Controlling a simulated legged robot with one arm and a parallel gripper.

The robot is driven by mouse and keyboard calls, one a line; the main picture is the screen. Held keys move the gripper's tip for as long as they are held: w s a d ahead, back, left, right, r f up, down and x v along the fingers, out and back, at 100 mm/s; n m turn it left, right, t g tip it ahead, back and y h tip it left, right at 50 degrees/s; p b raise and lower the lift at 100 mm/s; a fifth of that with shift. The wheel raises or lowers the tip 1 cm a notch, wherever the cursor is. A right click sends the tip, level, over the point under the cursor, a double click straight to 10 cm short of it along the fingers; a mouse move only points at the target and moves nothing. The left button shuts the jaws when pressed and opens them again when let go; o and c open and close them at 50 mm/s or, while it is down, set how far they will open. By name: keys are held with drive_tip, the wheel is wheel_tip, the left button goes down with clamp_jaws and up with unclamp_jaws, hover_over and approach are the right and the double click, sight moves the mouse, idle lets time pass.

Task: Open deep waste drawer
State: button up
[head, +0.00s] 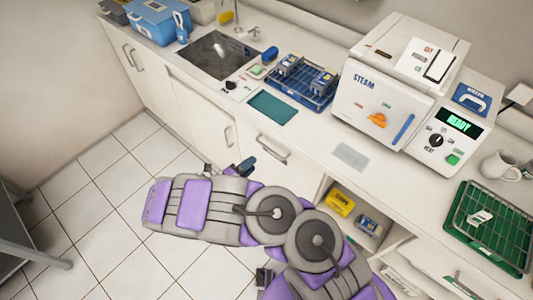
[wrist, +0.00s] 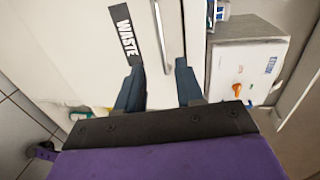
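The waste drawer (wrist: 85,45) has a white front with a black "WASTE" label (wrist: 125,34) in the wrist view. Its metal bar handle (wrist: 168,35) runs up the picture beside the label. In the head view, a bar handle (head: 273,150) shows on the white front below the counter, and that front looks closed. My gripper (wrist: 159,66) is open, with its two dark blue fingers apart and the handle's lower end between their tips in the picture. Contact cannot be told. In the head view, my gripper (head: 238,168) is low in front of the cabinets, partly hidden by my arm.
The counter holds a sink (head: 217,54), a blue rack (head: 302,80), a teal mat (head: 273,107) and a steam sterilizer (head: 380,100). An open shelf with a yellow box (head: 340,201) lies right of the drawer.

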drive_tip(key=b+x, duration=0.2)
drive_tip(key=x, duration=0.8)
drive_tip(key=shift+b, duration=0.35)
drive_tip(key=shift+d, duration=0.1)
drive_tip(key=shift+c, duration=0.3)
clamp_jaws()
